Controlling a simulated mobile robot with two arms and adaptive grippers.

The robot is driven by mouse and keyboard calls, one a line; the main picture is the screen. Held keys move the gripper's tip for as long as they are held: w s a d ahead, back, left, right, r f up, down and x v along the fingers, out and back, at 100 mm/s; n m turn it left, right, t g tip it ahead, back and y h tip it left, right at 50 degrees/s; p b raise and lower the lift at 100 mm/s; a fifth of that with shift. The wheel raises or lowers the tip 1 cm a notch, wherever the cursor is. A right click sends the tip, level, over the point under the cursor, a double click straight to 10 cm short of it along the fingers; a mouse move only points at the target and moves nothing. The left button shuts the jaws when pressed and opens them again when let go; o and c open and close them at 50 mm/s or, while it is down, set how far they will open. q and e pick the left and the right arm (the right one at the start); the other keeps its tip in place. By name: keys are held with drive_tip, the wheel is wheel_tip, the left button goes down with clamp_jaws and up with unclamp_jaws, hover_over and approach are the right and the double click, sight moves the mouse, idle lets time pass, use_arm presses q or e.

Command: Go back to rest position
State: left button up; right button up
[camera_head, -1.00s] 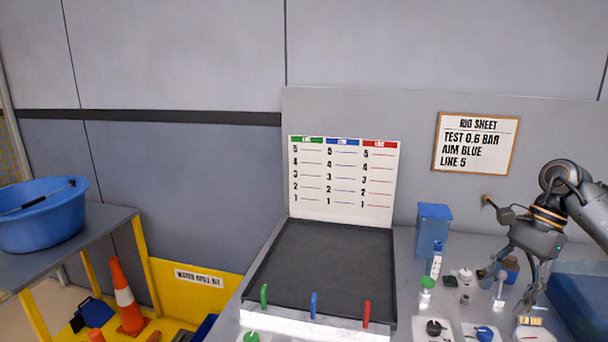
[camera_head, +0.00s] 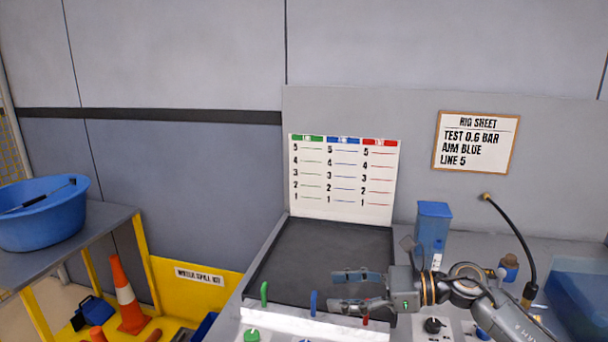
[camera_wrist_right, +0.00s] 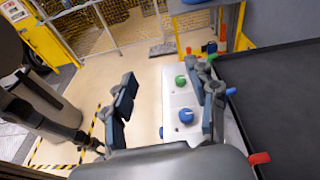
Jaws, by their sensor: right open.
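My right gripper (camera_head: 345,289) is open and empty. It reaches leftward over the front right part of the black tray (camera_head: 320,252), near the blue lever (camera_head: 313,304) and the red lever (camera_head: 365,321). In the right wrist view its two fingers (camera_wrist_right: 165,105) stand wide apart, with floor and a white panel beyond them. The panel carries a green knob (camera_wrist_right: 180,80) and a blue knob (camera_wrist_right: 186,116). My left gripper is in neither view.
A chart board (camera_head: 343,180) stands behind the tray, and a rig sheet (camera_head: 475,143) hangs on the wall. A blue container (camera_head: 432,225), a black hose (camera_head: 518,235) and a brown bottle (camera_head: 509,266) are at right. A blue tub (camera_head: 40,225) and an orange cone (camera_head: 128,300) are at left.

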drive_tip(key=a+r+m+t+y, duration=0.3)
drive_tip(key=m+t, duration=0.3)
drive_tip(key=m, duration=0.2)
drive_tip(key=s+d+f+m+t+h, duration=0.3)
drive_tip(key=d+f+m+h, duration=0.5)
drive_tip(key=m, duration=0.8)
drive_tip(key=s+d+f+m+t+h, duration=0.2)
drive_tip(key=d+f+m+t+h, duration=0.3)
drive_tip(key=m+h, duration=0.75)
drive_tip(key=s+d+f+m+g+y, duration=0.1)
drive_tip(key=s+d+f+m+g, duration=0.1)
drive_tip(key=s+f+m+g, duration=0.85)
drive_tip(key=s+d+f+m+g+y, duration=0.1)
drive_tip(key=s+f+m+g, duration=0.35)
drive_tip(key=s, duration=1.15)
wheel_tip(320, 180, down, 30)
drive_tip(key=s+n+b, duration=0.1)
drive_tip(key=b, duration=0.3)
drive_tip(key=s+d+f+g+b, duration=0.1)
drive_tip(key=s+d+f+b, duration=0.2)
drive_tip(key=s+f, duration=1.4)
wheel_tip(320, 180, down, 4)
drive_tip(key=shift+s+f, duration=0.1)
drive_tip(key=shift+s, duration=0.2)
